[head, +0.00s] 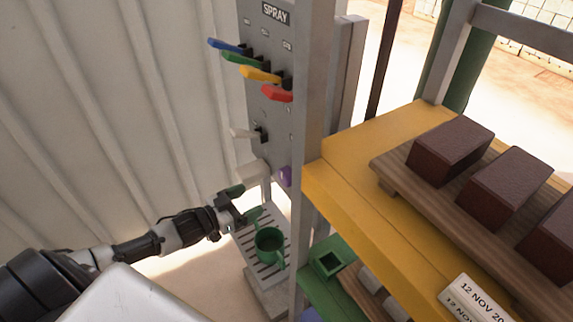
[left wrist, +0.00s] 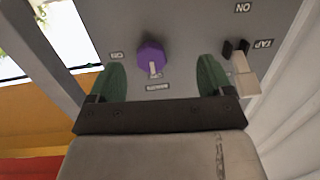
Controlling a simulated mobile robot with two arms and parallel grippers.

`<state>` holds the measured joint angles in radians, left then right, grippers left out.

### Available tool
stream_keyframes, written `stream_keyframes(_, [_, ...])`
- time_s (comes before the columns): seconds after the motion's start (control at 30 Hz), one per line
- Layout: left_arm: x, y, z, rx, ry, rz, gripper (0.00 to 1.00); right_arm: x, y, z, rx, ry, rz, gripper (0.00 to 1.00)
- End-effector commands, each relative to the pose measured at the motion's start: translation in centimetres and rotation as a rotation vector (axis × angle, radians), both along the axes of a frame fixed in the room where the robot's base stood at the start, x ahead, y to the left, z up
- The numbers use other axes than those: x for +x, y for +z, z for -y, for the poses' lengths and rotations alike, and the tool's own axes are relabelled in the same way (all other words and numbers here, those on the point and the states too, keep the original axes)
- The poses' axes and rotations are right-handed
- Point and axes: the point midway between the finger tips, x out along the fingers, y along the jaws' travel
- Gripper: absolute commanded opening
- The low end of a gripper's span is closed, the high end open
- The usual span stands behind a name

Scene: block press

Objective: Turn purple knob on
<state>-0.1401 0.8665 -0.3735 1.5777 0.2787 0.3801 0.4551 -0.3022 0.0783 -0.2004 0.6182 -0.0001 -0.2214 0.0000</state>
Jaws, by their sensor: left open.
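The purple knob (head: 285,176) sits low on the grey SPRAY panel (head: 270,120), partly hidden by the grey post in the head view. The left wrist view shows the knob (left wrist: 151,57) whole, with a pale pointer mark toward a small label at the picture's bottom. Another label (left wrist: 116,55) lies left of it. My left gripper (head: 244,204) is open, with green fingertips, below and left of the knob. In the left wrist view the fingers (left wrist: 161,74) stand either side of the knob's lower part, apart from it. My right gripper is not in view.
A white tap lever (left wrist: 243,72) sits near the right finger. Blue, green, yellow and red levers (head: 262,74) are higher on the panel. A green mug (head: 269,240) stands on the slotted tray below. A yellow shelf (head: 345,150) with brown blocks is at right.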

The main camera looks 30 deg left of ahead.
Motion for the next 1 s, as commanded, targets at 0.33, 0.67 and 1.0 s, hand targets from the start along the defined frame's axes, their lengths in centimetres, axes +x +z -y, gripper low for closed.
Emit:
stream_keyframes(0.33, [1.8,4.9,2.5,-0.051,-0.083,0.066,0.81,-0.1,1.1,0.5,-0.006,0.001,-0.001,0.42])
stream_keyframes(0.67, [7.1,4.9,5.6,-0.049,-0.081,0.064,0.81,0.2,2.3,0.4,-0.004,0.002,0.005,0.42])
stream_keyframes(1.0, [9.4,4.7,6.9,-0.048,-0.081,0.061,0.81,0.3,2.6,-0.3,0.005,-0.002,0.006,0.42])
